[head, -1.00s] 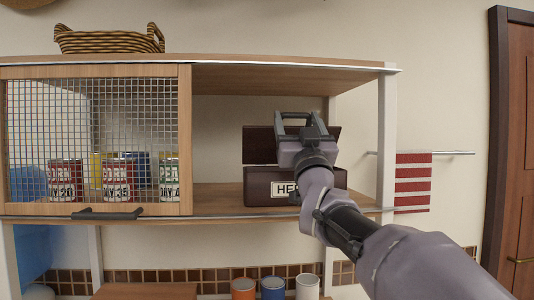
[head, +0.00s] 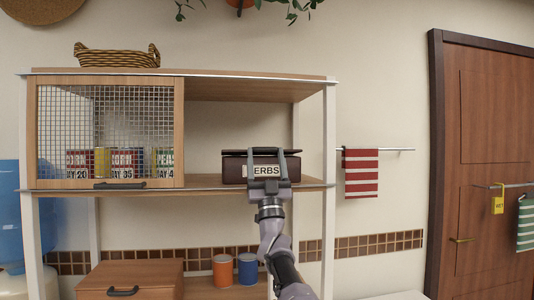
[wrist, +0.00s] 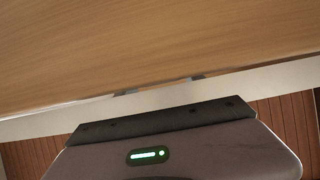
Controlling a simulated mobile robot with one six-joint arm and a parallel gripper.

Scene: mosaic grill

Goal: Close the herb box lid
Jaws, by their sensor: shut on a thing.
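The dark brown herb box (head: 234,174) stands on the right part of the shelf, its light label facing me and partly covered by my fingers. Its lid (head: 236,153) lies nearly flat over the box. I cannot tell whether it is fully down. My gripper (head: 267,152) is in front of the box, with its fingertips up at the lid's front edge. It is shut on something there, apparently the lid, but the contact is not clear. In the wrist view, two grey fingertips (wrist: 162,85) show by the pale shelf edge; the box is not visible there.
The wooden shelf board (head: 205,184) runs under the box, with a white post (head: 329,140) to its right. A mesh-door cabinet (head: 110,132) with cans is at left. A basket (head: 117,58) sits on top. Orange and blue cans (head: 223,271) stand below.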

